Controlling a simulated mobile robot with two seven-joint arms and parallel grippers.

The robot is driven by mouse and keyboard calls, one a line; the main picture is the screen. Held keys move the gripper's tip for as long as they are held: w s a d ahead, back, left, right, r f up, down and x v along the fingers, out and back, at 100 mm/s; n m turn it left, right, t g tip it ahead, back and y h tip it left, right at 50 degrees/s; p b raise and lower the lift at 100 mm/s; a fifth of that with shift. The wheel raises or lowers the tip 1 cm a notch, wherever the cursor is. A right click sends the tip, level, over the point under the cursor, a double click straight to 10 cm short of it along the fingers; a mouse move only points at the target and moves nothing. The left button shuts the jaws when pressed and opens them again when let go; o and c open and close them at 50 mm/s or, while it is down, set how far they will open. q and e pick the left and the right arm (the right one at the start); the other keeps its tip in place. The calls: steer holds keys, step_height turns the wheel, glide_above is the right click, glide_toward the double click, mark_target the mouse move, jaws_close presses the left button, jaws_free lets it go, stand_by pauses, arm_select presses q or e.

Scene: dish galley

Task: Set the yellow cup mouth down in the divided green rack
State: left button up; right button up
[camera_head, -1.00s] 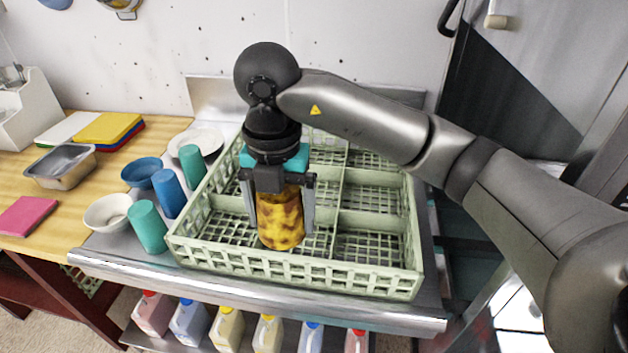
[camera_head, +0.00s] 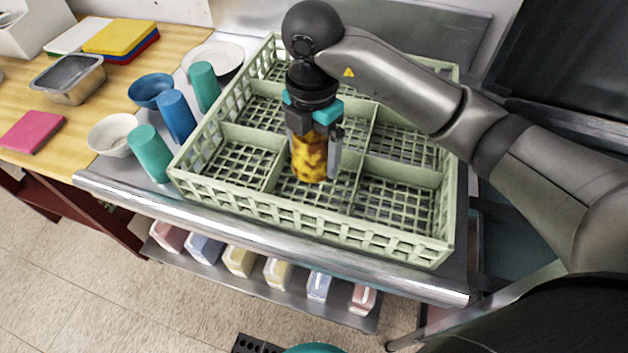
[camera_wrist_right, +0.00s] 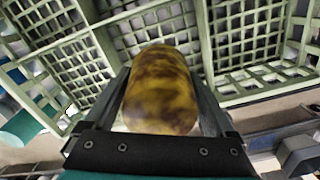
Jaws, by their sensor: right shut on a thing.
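The yellow cup (camera_head: 308,160), mottled with brown, is held upright in my right gripper (camera_head: 314,145), over the front middle compartment of the divided green rack (camera_head: 300,222). In the right wrist view the cup (camera_wrist_right: 161,90) sits between the two fingers of the gripper (camera_wrist_right: 160,100), with the rack's grid (camera_wrist_right: 240,35) beyond it. I cannot tell whether the cup's base or rim touches the rack floor. Which end is the mouth is not clear. The compartments that show are empty. My left gripper is not in view.
Teal cups (camera_head: 150,153), a blue cup (camera_head: 175,117), a white bowl (camera_head: 112,134), a blue bowl (camera_head: 150,90) and a white plate (camera_head: 213,58) stand left of the rack. Several jugs (camera_head: 239,260) sit on the shelf below.

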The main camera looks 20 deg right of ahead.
mark_target(313, 133)
step_height(313, 133, down, 5)
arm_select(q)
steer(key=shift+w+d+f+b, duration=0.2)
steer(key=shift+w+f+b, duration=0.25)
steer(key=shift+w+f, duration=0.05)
arm_select(e)
steer(key=shift+f, duration=1.65)
steer(key=shift+f, duration=0.15)
steer(key=o, duration=1.1)
steer(key=shift+c, duration=0.2)
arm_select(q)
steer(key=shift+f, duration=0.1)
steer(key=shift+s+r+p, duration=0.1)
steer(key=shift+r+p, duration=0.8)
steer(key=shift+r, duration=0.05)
arm_select(e)
step_height(313, 133, up, 12)
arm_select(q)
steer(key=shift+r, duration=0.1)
arm_select(e)
steer(key=shift+r, duration=0.25)
